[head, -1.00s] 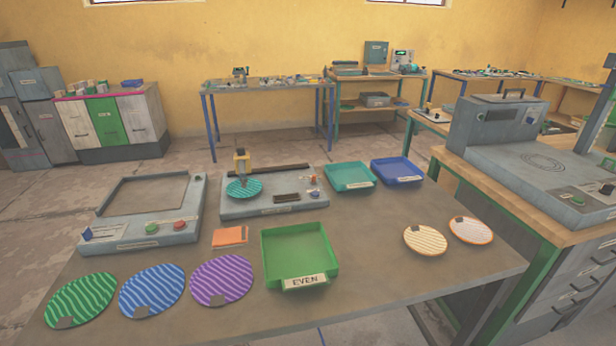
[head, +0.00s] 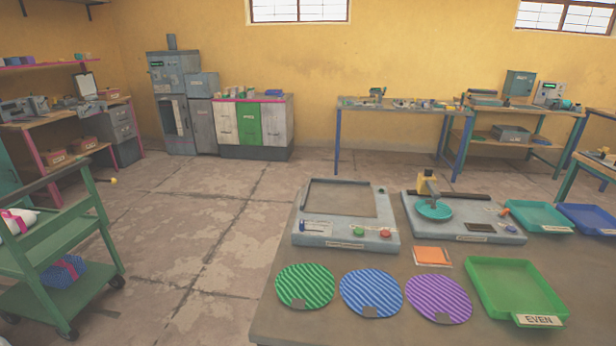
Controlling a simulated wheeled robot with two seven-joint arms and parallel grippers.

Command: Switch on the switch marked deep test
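No switch with a readable "deep test" marking shows. A grey device with a square frame (head: 346,237) stands on the work table; its front panel has a small blue part with a white label (head: 317,227), a green button (head: 357,232) and a red button (head: 385,233). Beside it, a grey press (head: 462,234) with a yellow head holds a teal disc (head: 434,208). An orange control (head: 505,211) and a blue one (head: 510,228) sit at its right side. Their small labels are too blurred to read. Neither gripper is in view.
Green, blue and purple striped plates (head: 304,286) lie along the table front. A green tray marked EVEN (head: 517,287) is to their right. A green cart (head: 60,255) stands at the left. Grey cabinets (head: 180,95) stand at the back wall. The floor between is clear.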

